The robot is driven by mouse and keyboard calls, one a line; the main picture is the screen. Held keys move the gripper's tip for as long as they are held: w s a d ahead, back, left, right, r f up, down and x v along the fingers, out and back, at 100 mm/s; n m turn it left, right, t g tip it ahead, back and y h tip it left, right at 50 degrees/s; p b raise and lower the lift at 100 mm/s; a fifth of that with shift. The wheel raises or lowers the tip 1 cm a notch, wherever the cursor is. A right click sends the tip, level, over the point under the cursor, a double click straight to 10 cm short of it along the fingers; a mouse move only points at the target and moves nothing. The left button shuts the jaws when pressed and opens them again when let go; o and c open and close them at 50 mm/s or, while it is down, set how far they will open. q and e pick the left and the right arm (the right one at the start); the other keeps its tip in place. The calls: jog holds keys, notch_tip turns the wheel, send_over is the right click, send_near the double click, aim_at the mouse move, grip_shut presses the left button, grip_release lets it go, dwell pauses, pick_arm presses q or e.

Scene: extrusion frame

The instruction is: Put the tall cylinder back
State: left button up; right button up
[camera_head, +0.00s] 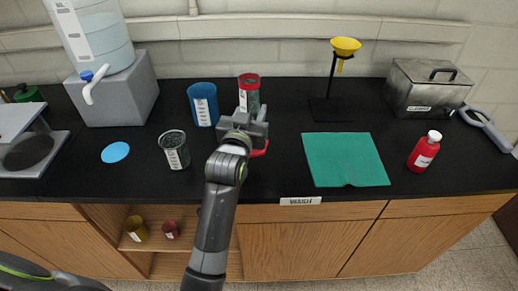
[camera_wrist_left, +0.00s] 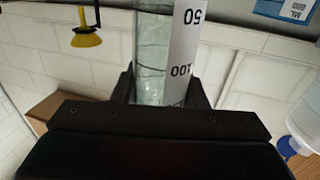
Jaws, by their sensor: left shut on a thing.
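The tall cylinder (camera_head: 248,97) has a red rim, a see-through grey-green body and a white scale strip. My left gripper (camera_head: 245,126) is shut around its body, above the black counter. A red part (camera_head: 260,150) shows below the jaws and looks like its foot. The cylinder looks about upright; I cannot tell whether its foot touches the counter. In the left wrist view, the cylinder (camera_wrist_left: 151,55) stands between the jaws (camera_wrist_left: 165,88), with upside-down marks 50 and 100. The gripper hides its middle in the head view. My right gripper is not in view.
A yellow funnel on a stand (camera_head: 345,47), a green mat (camera_head: 344,160) and a red bottle (camera_head: 424,151) are right. An open cabinet (camera_head: 165,258) holds two small containers.

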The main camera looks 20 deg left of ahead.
pick_arm(q)
jog(key=f, duration=0.3)
jog(key=shift+a+f, duration=0.2)
jog(key=shift+f, duration=0.1)
jog(key=shift+d+f+p, duration=0.1)
jog(key=shift+f+p, duration=0.25)
jog(key=shift+f, duration=1.6)
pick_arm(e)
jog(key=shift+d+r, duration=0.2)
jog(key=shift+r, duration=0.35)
pick_arm(q)
jog(key=shift+f, duration=0.1)
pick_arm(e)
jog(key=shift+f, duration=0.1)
pick_arm(q)
jog(key=o, duration=1)
jog(key=shift+o, duration=0.2)
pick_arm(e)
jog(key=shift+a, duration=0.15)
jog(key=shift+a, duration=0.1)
